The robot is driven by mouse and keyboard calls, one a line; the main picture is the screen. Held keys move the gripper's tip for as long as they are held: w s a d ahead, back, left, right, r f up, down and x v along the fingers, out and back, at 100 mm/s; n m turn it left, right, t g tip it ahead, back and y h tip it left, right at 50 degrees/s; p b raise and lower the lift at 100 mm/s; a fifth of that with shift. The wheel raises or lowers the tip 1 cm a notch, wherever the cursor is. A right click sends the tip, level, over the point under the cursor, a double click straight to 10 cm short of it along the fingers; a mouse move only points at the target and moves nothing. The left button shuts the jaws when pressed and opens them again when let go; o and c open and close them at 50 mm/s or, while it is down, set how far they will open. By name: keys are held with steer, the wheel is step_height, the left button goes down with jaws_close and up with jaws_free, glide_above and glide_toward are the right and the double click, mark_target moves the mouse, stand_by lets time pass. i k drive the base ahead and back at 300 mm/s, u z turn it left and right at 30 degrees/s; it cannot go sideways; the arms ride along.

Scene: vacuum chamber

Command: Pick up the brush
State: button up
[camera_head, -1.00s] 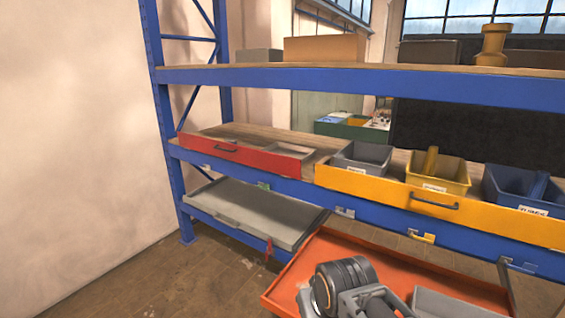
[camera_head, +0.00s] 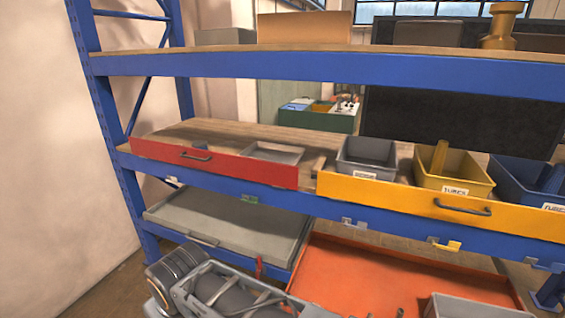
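I cannot make out a brush for certain in this view. A narrow light-brown piece (camera_head: 319,165) lies at the right end of that drawer, also unclear. Links of my own arm show at the bottom left of the picture, in front of the lower shelf. My gripper itself is not visible.
A blue shelf rack (camera_head: 330,73) stands ahead. The yellow drawer (camera_head: 400,205) holds a grey bin (camera_head: 365,157), a yellow bin (camera_head: 455,178) and a blue bin (camera_head: 525,180). Below are a grey drawer (camera_head: 225,228) and an orange tray (camera_head: 380,275). A bare wall is at left.

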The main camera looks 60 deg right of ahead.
mark_target(320, 161)
steer(key=z, duration=0.2)
steer(key=i, duration=1)
steer(key=z, duration=1.25)
steer(key=i, duration=0.75)
steer(key=z, duration=0.8)
